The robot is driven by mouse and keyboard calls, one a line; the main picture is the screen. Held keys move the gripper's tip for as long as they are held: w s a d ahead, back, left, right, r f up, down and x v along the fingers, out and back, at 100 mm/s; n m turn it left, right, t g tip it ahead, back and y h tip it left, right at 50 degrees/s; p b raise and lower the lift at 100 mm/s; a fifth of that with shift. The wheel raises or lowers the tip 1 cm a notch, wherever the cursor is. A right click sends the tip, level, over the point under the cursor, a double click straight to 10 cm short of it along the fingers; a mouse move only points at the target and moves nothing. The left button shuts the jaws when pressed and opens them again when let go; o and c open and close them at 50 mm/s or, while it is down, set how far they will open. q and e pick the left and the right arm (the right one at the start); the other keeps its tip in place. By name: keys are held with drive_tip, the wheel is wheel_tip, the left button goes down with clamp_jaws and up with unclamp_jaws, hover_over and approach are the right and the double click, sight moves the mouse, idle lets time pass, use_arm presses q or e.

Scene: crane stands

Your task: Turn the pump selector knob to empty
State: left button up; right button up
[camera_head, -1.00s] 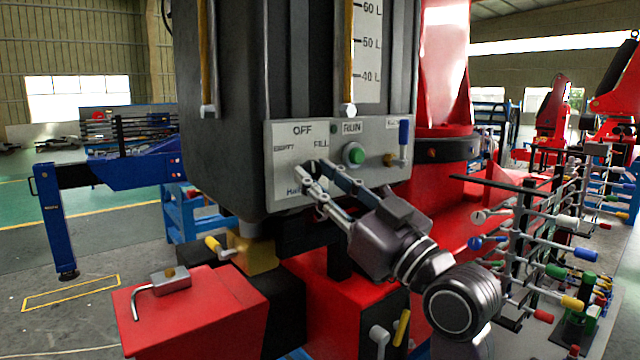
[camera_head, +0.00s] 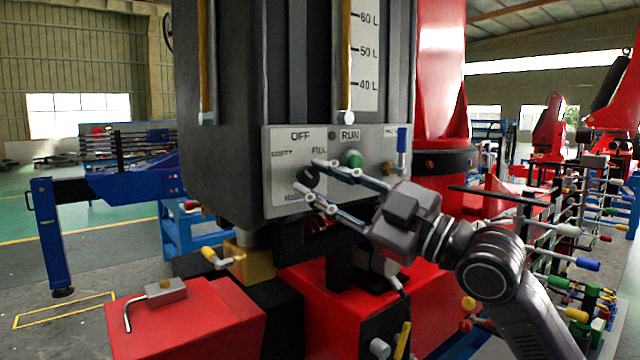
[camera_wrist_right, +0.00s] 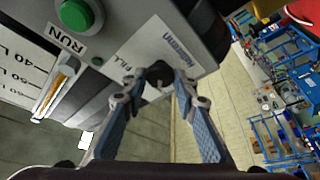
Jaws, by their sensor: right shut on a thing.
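The pump selector knob (camera_head: 308,177) is a small dark knob on the light control panel (camera_head: 282,195) of the grey tank. The labels OFF, FILL and a small worn one at the left, likely EMPTY, surround it. My right gripper (camera_head: 310,178) reaches in from the right with one finger above the knob and one below, closed on it. In the right wrist view the knob (camera_wrist_right: 160,75) sits between the two fingertips. Its pointing direction is too small to tell. My left gripper is not in view.
A green RUN button (camera_head: 354,159) and a blue-handled lever (camera_head: 402,147) lie right of the knob on the panel. A red box with a bent metal lever (camera_head: 150,297) is below left. A rack of coloured levers (camera_head: 570,255) stands at the right.

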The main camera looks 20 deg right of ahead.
idle(0.4)
drive_tip(key=o, duration=1.1)
drive_tip(key=v, duration=1.2)
drive_tip(key=shift+d, duration=0.1)
